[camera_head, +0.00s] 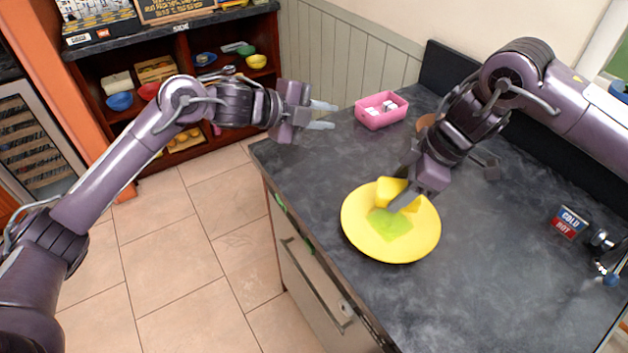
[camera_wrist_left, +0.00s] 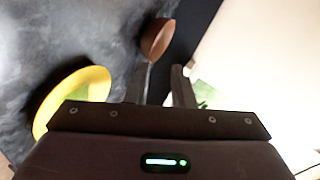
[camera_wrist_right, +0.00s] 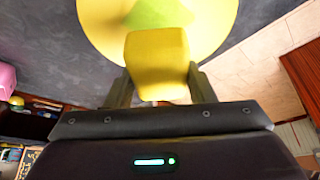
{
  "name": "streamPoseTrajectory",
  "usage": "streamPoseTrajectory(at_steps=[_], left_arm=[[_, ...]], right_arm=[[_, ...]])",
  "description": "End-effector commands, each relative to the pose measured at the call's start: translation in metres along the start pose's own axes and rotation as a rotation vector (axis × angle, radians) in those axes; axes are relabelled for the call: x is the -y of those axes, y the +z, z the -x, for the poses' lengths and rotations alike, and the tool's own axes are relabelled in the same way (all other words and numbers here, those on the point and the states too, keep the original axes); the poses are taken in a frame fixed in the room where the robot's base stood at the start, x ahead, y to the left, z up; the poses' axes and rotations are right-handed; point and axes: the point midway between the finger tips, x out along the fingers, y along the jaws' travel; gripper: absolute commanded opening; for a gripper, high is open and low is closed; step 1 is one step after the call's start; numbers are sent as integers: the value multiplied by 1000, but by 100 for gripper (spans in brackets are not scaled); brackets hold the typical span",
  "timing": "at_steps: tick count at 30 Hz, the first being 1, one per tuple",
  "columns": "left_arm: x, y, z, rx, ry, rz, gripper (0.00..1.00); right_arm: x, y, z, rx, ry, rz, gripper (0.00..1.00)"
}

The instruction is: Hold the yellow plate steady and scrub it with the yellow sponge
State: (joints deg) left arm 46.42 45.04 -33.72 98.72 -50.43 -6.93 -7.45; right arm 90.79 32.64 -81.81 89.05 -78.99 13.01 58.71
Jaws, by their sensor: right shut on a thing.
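The yellow plate (camera_head: 368,242) lies on the dark countertop near its left edge, with a light green patch (camera_head: 388,222) on its middle. It also shows in the left wrist view (camera_wrist_left: 92,77) and the right wrist view (camera_wrist_right: 98,22). My right gripper (camera_head: 402,196) is shut on the yellow sponge (camera_wrist_right: 158,58) over the plate's far part. The sponge (camera_head: 386,189) is partly hidden by the gripper in the head view, and I cannot tell if it touches the plate. My left gripper (camera_head: 323,115) is open and empty, beyond the counter's left edge area, apart from the plate.
A pink tray (camera_head: 372,123) with white blocks stands at the counter's far end. A brown bowl (camera_wrist_left: 157,40) is beside it, partly behind my right arm. A "cold/hot" sign (camera_head: 569,222) and tap (camera_head: 603,240) are at right. The counter's near part is clear.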

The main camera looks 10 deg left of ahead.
Motion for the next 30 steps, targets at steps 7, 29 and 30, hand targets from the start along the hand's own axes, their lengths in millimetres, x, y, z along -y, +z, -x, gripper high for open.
streamPoseTrajectory(at_steps=[7,29,30], left_arm=[[-59,-89,34,-188,394,-422,22],[-142,-106,12,-247,617,-580,22],[-146,-106,6,-247,617,-579,22]], right_arm=[[0,0,0,0,0,0,31],[0,0,0,0,0,0,31],[0,0,0,0,0,0,31]])
